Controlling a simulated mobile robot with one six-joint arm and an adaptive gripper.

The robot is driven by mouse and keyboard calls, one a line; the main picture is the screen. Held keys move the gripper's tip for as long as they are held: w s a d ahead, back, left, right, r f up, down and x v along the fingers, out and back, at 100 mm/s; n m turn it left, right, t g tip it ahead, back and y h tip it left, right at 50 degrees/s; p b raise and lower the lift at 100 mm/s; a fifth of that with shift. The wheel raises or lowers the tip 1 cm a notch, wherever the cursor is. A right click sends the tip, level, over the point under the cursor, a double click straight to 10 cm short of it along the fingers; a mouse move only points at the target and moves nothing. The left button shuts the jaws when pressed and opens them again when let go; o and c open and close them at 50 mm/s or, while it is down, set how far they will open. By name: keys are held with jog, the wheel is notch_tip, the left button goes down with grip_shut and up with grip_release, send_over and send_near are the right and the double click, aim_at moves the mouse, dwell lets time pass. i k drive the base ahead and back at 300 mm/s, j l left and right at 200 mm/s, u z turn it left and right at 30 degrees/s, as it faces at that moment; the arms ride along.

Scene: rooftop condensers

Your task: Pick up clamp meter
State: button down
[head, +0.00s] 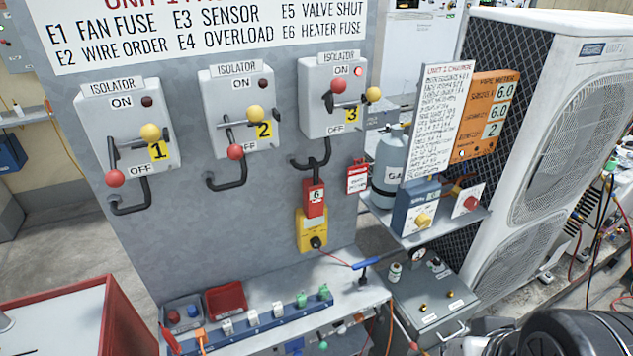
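I cannot pick out a clamp meter for certain. A yellow device with a dark round knob (311,230) is on the grey panel, just below a red block marked 6 (314,198). The red block is under a black bent bar below isolator 3. Whether the yellow device is a meter or part of a lock, I cannot tell. My gripper is not in view. A dark rounded form at the bottom right may be part of my arm, but no fingers show.
The grey panel carries isolators 1 (133,118), 2 (229,98) and 3 (330,92) with protruding levers. Below is a narrow shelf (352,297) with a blue strip of plugs. A side shelf (460,222) holds a grey cylinder and boxes. A large condenser (570,60) stands right.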

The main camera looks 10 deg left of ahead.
aim_at(314, 188)
jog(key=i+j, duration=0.1)
jog(key=j, duration=0.6)
jog(key=i+j+z, duration=0.1)
jog(key=j, duration=0.55)
